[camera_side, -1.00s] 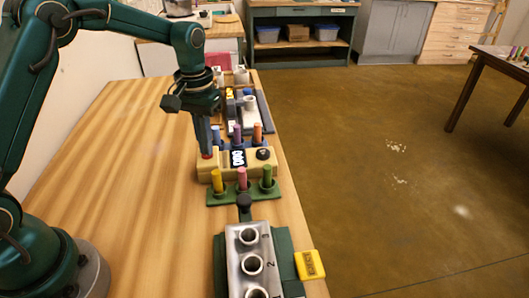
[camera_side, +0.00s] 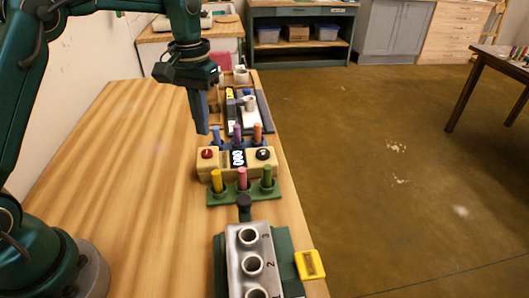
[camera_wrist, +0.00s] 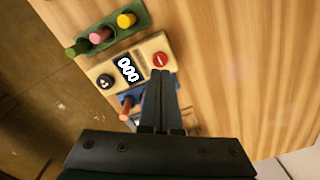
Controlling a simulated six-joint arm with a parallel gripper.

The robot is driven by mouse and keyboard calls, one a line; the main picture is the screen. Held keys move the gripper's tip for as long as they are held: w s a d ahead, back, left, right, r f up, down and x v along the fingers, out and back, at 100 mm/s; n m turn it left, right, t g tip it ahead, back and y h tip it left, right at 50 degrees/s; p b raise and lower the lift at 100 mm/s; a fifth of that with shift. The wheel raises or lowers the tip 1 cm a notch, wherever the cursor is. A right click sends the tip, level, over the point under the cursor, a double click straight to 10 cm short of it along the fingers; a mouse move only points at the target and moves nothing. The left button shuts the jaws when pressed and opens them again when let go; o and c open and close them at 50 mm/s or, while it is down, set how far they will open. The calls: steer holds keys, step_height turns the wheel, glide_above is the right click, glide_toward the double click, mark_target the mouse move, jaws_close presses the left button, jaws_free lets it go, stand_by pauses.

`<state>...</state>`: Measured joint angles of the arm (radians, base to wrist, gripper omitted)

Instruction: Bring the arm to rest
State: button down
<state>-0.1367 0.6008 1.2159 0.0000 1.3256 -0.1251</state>
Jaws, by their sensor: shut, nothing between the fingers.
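My gripper (camera_side: 202,130) is shut and empty. It hangs above the table, just behind a tan timer box with a red button, a white-on-black display and a black knob. In the side view the tan box (camera_side: 215,172) stands near the table's right edge, with its red button (camera_side: 208,153) uncovered. In the wrist view my gripper (camera_wrist: 161,130) points down beside the tan box (camera_wrist: 145,50), and the red button (camera_wrist: 160,60) lies ahead of the fingertips. The fingers partly hide a blue rack behind the box.
A green rack (camera_side: 231,196) holds yellow, pink and green sticks in front of the box. A metal block with numbered holes (camera_side: 236,262) and a yellow piece (camera_side: 309,265) stand nearest. A blue rack (camera_side: 216,142) and a white cup (camera_side: 249,103) stand behind. The table's left side (camera_side: 120,170) is clear.

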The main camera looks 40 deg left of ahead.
steer(key=shift+r, duration=0.2)
steer(key=s+d+r+m+t, duration=0.1)
steer(key=s+d+r+t, duration=0.2)
steer(key=s+r, duration=0.55)
steer(key=s+d+f+m+t, duration=0.1)
steer(key=s+f, duration=0.1)
steer(key=s, duration=0.3)
steer(key=s+f+m+t, duration=0.1)
steer(key=s+f, duration=0.1)
steer(key=s, duration=0.3)
steer(key=shift+s+d+f+t, duration=0.15)
steer(key=shift+d+f+t, duration=0.1)
steer(key=shift+d+t, duration=0.1)
